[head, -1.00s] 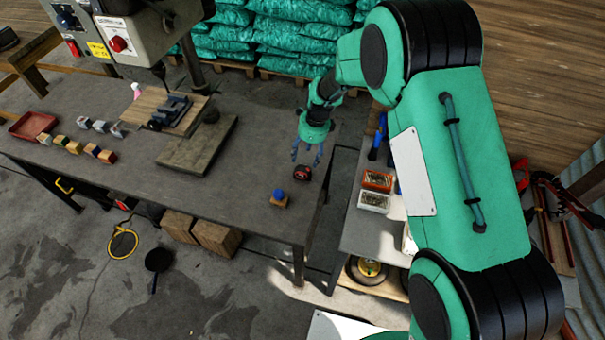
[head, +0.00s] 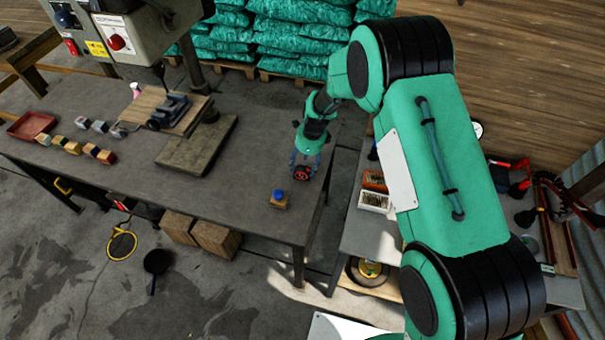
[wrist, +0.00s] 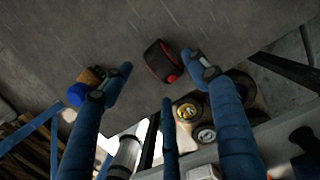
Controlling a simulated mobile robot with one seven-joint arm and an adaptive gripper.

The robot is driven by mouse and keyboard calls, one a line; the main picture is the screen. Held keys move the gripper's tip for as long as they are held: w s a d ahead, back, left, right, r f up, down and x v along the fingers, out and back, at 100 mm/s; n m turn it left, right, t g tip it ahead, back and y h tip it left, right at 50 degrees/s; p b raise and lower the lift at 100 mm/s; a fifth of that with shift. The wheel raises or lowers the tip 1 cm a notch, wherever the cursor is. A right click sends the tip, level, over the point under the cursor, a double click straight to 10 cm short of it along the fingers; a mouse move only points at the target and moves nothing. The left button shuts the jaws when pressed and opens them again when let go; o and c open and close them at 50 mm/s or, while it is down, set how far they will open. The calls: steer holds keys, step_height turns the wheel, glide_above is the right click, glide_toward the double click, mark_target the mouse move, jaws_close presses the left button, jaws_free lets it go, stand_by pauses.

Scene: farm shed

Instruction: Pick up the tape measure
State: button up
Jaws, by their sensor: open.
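The tape measure (head: 301,172) is black and red and lies on the grey workbench (head: 240,205) near its right end. In the wrist view the tape measure (wrist: 162,62) sits ahead of and between the spread blue fingers. My gripper (head: 305,160) is open and empty, pointing down just over the tape measure in the head view. In the wrist view my gripper (wrist: 158,75) shows two long side fingers and a third shorter one below. I cannot tell whether any finger touches the tape measure.
A wooden block with a blue knob (head: 279,198) stands close by, left and nearer the bench's front edge. A drill press with a wooden board (head: 198,145) and several small blocks (head: 90,149) are farther left. A shelf with small boxes (head: 374,200) stands to the right.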

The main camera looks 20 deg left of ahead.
mark_target(302, 169)
steer(key=shift+a+f+b, duration=0.2)
steer(key=shift+f+b, duration=0.05)
steer(key=shift+f, duration=0.85)
steer(key=shift+a+f+b, duration=0.15)
steer(key=shift+f+b, duration=0.05)
steer(key=shift+f, duration=0.9)
steer(key=shift+c, duration=0.5)
steer(key=c, duration=1.4)
steer(key=shift+r, duration=0.1)
steer(key=shift+r, duration=0.85)
step_height(302, 169, up, 2)
steer(key=shift+s+r+p, duration=0.1)
steer(key=shift+p, duration=0.45)
steer(key=s+d, duration=0.2)
steer(key=s, duration=0.2)
steer(key=s+d+p, duration=0.1)
steer(key=s+d, duration=0.2)
steer(key=s, duration=0.2)
steer(key=s+d+r, duration=0.1)
steer(key=s+d, duration=0.2)
steer(key=s, duration=0.1)
steer(key=shift+s+d+p, duration=0.2)
steer(key=shift+s+p, duration=0.05)
steer(key=shift+p, duration=0.15)
